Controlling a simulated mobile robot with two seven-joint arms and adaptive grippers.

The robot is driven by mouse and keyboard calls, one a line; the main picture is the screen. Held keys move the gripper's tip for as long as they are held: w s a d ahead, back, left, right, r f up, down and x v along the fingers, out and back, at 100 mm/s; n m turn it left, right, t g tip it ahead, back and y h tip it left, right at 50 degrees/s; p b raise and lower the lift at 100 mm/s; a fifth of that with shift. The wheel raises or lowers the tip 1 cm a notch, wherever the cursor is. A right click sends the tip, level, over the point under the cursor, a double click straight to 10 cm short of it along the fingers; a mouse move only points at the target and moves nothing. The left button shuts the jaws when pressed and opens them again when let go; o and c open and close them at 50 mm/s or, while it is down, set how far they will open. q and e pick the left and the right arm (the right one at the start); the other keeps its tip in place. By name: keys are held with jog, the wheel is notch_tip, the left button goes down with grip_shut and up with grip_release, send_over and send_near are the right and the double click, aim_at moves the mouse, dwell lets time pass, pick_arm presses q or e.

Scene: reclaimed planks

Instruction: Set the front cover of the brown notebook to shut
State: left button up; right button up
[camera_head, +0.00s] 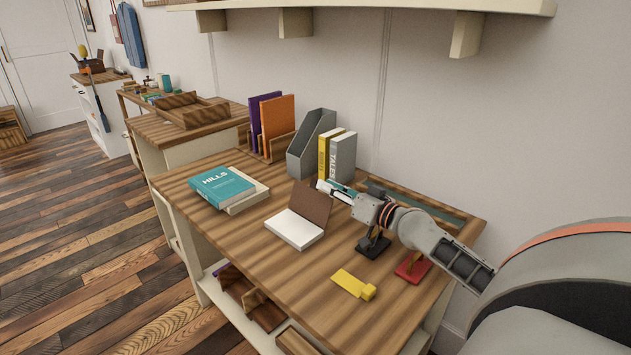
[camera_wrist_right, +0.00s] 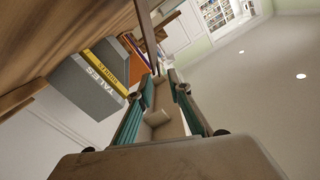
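The brown notebook lies on the desk with its white pages (camera_head: 295,230) facing up. Its brown front cover (camera_head: 312,203) stands raised, tilted up at the far side of the pages. My right gripper (camera_head: 330,188) is beside the upper right edge of the cover. In the right wrist view its two teal-padded fingers (camera_wrist_right: 161,82) are apart, with a gap between the tips. A thin brown strip, probably the cover seen edge-on (camera_wrist_right: 147,32), runs towards that gap; I cannot tell whether it touches the fingers. My left gripper is not in view.
Teal and cream books (camera_head: 222,186) lie left of the notebook. A grey file holder (camera_head: 307,148) and upright yellow and grey books (camera_head: 341,157) stand behind. A yellow object (camera_head: 352,285), a black stand (camera_head: 373,246) and a red stand (camera_head: 412,269) are at right.

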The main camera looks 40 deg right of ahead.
aim_at(316, 180)
jog(key=shift+w+a, duration=0.2)
jog(key=shift+w, duration=2.5)
grip_shut()
